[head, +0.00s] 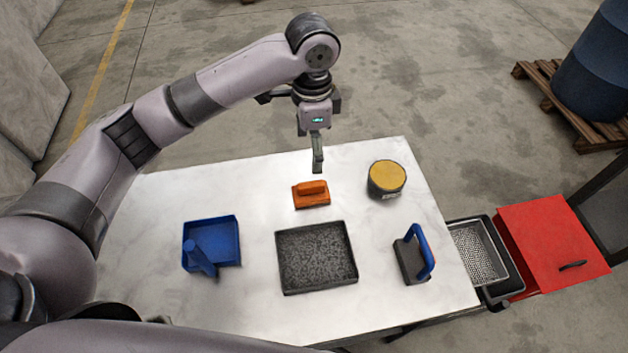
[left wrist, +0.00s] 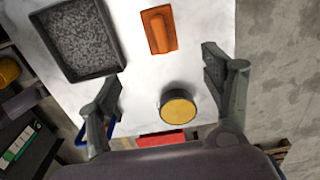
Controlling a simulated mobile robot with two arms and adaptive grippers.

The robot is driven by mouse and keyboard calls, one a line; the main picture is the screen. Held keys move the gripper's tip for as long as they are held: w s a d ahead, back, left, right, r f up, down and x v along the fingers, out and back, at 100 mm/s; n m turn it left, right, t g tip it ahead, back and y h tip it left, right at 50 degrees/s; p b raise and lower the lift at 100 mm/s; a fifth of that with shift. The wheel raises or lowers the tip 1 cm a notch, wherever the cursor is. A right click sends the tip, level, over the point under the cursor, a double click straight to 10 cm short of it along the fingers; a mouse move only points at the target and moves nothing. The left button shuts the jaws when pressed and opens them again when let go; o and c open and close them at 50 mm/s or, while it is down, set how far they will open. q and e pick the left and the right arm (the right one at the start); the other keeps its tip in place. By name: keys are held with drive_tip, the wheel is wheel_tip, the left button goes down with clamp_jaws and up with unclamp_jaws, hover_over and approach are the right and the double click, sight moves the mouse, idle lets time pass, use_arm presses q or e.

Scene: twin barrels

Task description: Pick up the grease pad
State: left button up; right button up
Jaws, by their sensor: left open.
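An orange block with a raised grip bar (head: 311,195), which looks like the grease pad, lies on the white table (head: 165,300) behind the dark tray. It also shows in the left wrist view (left wrist: 159,30), at top centre. My left gripper (head: 317,168) is above the table's far edge, just behind and above the orange block, pointing down. In the left wrist view its two fingers (left wrist: 162,72) stand wide apart with nothing between them; the block lies beyond the fingertips. My right gripper is not in view.
A dark tray of grey grit (head: 316,258) is in front of the block. A yellow-topped tin (head: 386,178) stands to its right. A blue tray (head: 227,238) is left, a blue-handled dark block (head: 412,258) right. A red-topped cart (head: 550,245) stands beyond the table's right edge.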

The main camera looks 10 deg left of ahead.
use_arm(q)
drive_tip(key=p, duration=0.1)
hover_over(310, 184)
wheel_tip(310, 184, down, 6)
drive_tip(key=shift+s+d+r, duration=0.1)
drive_tip(key=shift+s+d, duration=0.05)
drive_tip(key=f, duration=0.4)
drive_tip(key=shift+w+p, duration=0.2)
drive_tip(key=shift+p, duration=0.2)
wheel_tip(310, 184, down, 4)
drive_tip(key=shift+f+p, duration=0.1)
drive_tip(key=shift+p, duration=0.7)
drive_tip(key=shift+f, duration=0.5)
drive_tip(key=c, duration=1.4)
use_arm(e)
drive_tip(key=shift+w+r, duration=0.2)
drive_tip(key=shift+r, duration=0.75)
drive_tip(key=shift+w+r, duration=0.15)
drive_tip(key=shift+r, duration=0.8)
